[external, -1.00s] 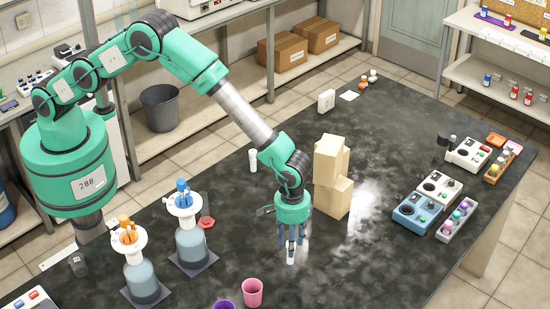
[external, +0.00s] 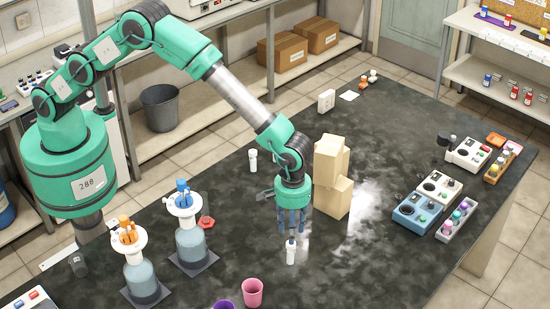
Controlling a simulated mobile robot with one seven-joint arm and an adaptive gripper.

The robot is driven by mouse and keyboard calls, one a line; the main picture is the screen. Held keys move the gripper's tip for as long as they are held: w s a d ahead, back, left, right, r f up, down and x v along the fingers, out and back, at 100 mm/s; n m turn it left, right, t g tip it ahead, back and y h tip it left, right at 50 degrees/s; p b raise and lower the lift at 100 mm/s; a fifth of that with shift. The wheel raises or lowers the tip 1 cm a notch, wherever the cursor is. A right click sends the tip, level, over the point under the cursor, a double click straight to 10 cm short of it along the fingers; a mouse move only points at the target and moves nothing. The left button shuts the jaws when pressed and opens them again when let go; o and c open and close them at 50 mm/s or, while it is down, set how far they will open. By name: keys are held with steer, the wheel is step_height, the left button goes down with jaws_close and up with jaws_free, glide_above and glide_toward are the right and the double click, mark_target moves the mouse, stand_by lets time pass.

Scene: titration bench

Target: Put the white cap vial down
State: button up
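A small white vial (external: 291,254) stands upright on the dark bench top, directly below my gripper (external: 291,232). Its cap end is at the top, close under the fingertips, and looks dark or shaded; the cap color is hard to tell at this size. My gripper points straight down with its blue-grey fingers spread apart. They look open and empty, just above the vial. A second white vial (external: 253,161) stands farther back on the bench, left of my wrist.
Stacked beige blocks (external: 331,178) stand right behind my gripper. Pink (external: 252,293) and purple (external: 224,305) cups are at the front. Two flasks with white collars (external: 191,244) (external: 141,282) stand left. Devices (external: 418,214) and a vial rack (external: 458,221) are right. Bench between is clear.

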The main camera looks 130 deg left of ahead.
stand_by(0.4)
steer(key=s+d+r+m+t, duration=0.1)
steer(key=s+d+r+m, duration=0.2)
steer(key=s+d+r, duration=0.55)
steer(key=s+d+r+m+t, duration=0.1)
steer(key=s+d+r+m, duration=0.2)
steer(key=r, duration=1.1)
steer(key=s+d+r+m+t, duration=0.1)
steer(key=s+d+r+m, duration=0.2)
steer(key=s+d+r, duration=0.55)
steer(key=s+d+r+m+t, duration=0.1)
steer(key=s+d+r+m, duration=0.15)
steer(key=s+r, duration=0.4)
steer(key=s+d+r+m, duration=0.2)
steer(key=s+r+m, duration=0.2)
steer(key=s, duration=0.5)
steer(key=s+d+f+m, duration=0.1)
steer(key=s+d+m, duration=0.1)
steer(key=s, duration=0.6)
steer(key=s+d+f+m+t, duration=0.1)
steer(key=s+d+m, duration=0.1)
steer(key=s, duration=0.6)
steer(key=shift+s+d+f+m+t, duration=0.25)
steer(key=shift+s+f+m+t, duration=0.1)
steer(key=shift+m, duration=0.2)
